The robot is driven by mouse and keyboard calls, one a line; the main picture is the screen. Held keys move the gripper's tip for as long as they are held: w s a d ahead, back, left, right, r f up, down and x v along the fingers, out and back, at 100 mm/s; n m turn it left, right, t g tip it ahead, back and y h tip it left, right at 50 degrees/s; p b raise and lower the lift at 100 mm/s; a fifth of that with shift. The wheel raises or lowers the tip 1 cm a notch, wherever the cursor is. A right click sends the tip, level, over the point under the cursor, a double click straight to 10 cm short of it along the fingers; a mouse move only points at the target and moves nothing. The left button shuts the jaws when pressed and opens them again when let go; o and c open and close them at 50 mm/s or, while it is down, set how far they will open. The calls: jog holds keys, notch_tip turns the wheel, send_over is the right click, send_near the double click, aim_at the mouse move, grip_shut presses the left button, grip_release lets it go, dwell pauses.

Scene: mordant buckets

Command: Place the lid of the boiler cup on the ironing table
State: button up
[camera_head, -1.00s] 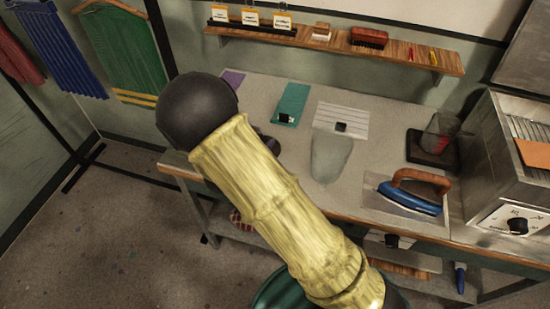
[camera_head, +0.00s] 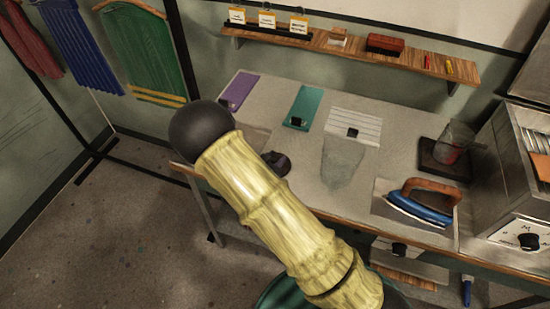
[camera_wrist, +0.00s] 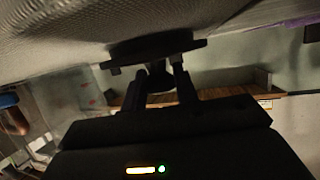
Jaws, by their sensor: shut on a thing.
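My gripper (camera_wrist: 163,72) is shut on the knob of a dark lid (camera_wrist: 150,47) in the wrist view. The lid's broad face is close to a grey cloth-like surface; whether they touch is unclear. In the head view, a dark shape (camera_head: 277,163), lid or gripper, shows beside my yellow forearm, over the left part of the table. The ironing table (camera_head: 300,150) has a grey top and wooden front edge. A see-through cup (camera_head: 456,138) with something reddish inside stands on a black base (camera_head: 444,164) at the right. My forearm hides part of the table's front left.
A blue iron (camera_head: 420,206) with a brown handle rests at the front right, beside a metal box (camera_head: 515,165). Purple (camera_head: 238,90) and teal (camera_head: 304,105) pieces, a striped sheet (camera_head: 355,122) and a greyish piece (camera_head: 343,160) lie on the table. A shelf (camera_head: 350,50) hangs behind.

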jog(key=shift+w, duration=0.1)
jog(key=o, duration=0.5)
jog(key=shift+d+f, duration=0.15)
jog(key=o, duration=0.4)
jog(key=shift+o, duration=0.3)
jog(key=shift+s+a, duration=0.2)
jog(key=shift+a, duration=0.1)
jog(key=shift+s+r, duration=0.1)
jog(key=shift+r, duration=0.2)
jog(key=b+v, duration=0.1)
jog(key=v, duration=1)
jog(key=shift+s+b, duration=0.2)
jog(key=shift+b, duration=0.1)
jog(key=shift+a, duration=0.15)
